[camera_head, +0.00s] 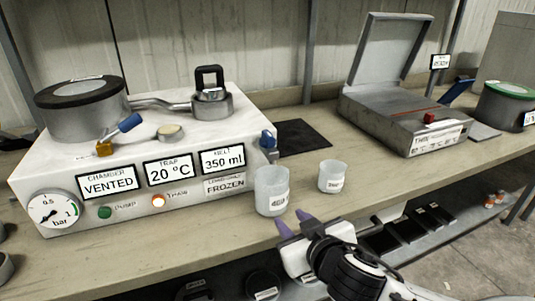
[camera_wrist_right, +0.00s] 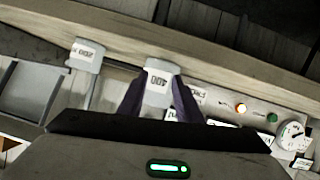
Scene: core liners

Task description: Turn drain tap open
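A blue tap (camera_head: 268,140) sits on the right end of the white trap unit (camera_head: 235,110), above a translucent beaker (camera_head: 271,190). I take it to be the drain tap; how far it is turned is too small to tell. A second blue lever (camera_head: 130,122) on a brass fitting is on the unit's top left. My right gripper (camera_head: 294,223) is open and empty at the bench's front edge, just in front and right of the beaker. In the right wrist view the beaker (camera_wrist_right: 158,88) shows between the two purple fingers, apparently beyond them. My left gripper is out of view.
A smaller beaker (camera_head: 333,177) stands right of the first. A black mat (camera_head: 302,137) lies behind them. An open grey case (camera_head: 402,120) is farther right. The unit's displays read vented, 20 °C and 350 ml. A lower shelf (camera_head: 420,230) holds dark items.

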